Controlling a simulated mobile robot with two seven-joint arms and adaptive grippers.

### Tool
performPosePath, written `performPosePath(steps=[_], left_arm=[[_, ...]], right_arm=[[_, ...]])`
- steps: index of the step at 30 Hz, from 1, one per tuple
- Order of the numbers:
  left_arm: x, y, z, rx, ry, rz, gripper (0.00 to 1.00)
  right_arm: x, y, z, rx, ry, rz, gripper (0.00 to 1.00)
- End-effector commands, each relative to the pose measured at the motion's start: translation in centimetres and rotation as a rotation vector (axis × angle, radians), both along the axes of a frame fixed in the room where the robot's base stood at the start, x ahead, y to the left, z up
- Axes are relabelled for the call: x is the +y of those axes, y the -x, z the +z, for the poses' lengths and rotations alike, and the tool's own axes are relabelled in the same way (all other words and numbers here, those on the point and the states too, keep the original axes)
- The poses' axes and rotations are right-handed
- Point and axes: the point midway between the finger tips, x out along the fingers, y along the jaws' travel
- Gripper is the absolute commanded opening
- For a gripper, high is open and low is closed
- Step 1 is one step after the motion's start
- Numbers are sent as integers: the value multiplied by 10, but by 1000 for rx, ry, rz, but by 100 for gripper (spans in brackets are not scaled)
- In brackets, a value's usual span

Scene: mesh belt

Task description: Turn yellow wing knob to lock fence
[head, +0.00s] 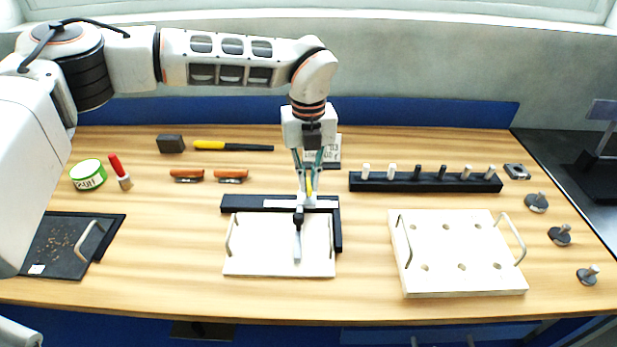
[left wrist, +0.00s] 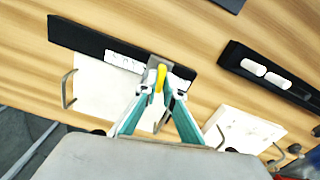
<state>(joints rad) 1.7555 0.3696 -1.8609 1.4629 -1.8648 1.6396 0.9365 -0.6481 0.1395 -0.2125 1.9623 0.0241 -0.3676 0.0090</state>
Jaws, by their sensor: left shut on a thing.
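The yellow wing knob (head: 309,186) stands on a grey block on the black L-shaped fence (head: 240,204). It also shows in the left wrist view (left wrist: 160,77), upright between my fingertips. My left gripper (head: 307,192) comes down from above and is shut on the knob; in the left wrist view its teal fingers (left wrist: 159,92) converge on it. The fingers hide part of the knob in the head view. A pale board (head: 262,250) with wire handles lies against the fence's inner side. My right gripper is not in view.
A thick holed board (head: 460,282) stands to the right, below a black rack of pegs (head: 430,184). A dark tray (head: 62,250) is at left. Open wood lies between the boards.

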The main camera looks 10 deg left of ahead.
Motion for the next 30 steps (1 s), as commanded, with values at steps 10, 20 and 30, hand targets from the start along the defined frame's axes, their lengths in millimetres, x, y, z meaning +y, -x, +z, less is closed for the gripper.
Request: performPosePath(steps=[10, 20, 30], left_arm=[[0, 0, 1, 0, 1, -160, 0], [0, 0, 1, 0, 1, -197, 0], [0, 0, 1, -1, 1, -197, 24]], right_arm=[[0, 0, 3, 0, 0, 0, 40], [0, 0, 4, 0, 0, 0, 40], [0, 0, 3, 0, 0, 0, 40]])
